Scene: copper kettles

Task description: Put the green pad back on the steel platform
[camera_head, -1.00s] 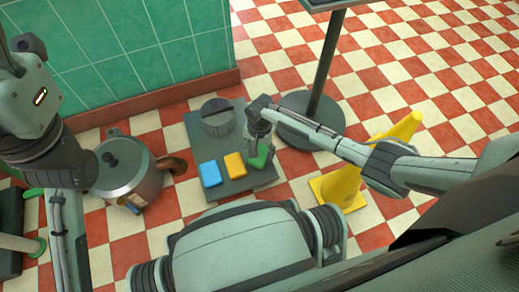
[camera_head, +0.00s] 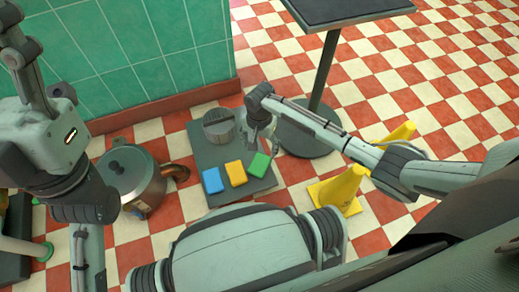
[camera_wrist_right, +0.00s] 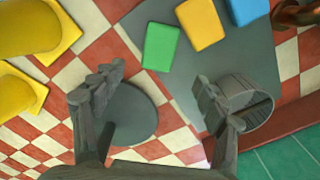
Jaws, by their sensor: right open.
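The green pad (camera_head: 259,165) lies flat on the grey steel platform (camera_head: 205,154), near its right edge and beside the yellow pad (camera_head: 236,173). The blue pad (camera_head: 212,181) lies left of the yellow one. In the right wrist view the green pad (camera_wrist_right: 161,46) lies beyond my fingers, clear of them, on the platform (camera_wrist_right: 250,60). My right gripper (camera_head: 262,132) is open and empty, above the platform; its spread fingers also show in the wrist view (camera_wrist_right: 155,98). My left arm is at the left, but its gripper is not in view.
A ribbed metal drum (camera_head: 219,126) stands on the platform's back part. A kettle (camera_head: 133,180) with a copper spout stands to the left. A yellow cone (camera_head: 343,188) and a table's round base (camera_head: 310,138) are on the right. A green tiled wall (camera_head: 130,50) is behind.

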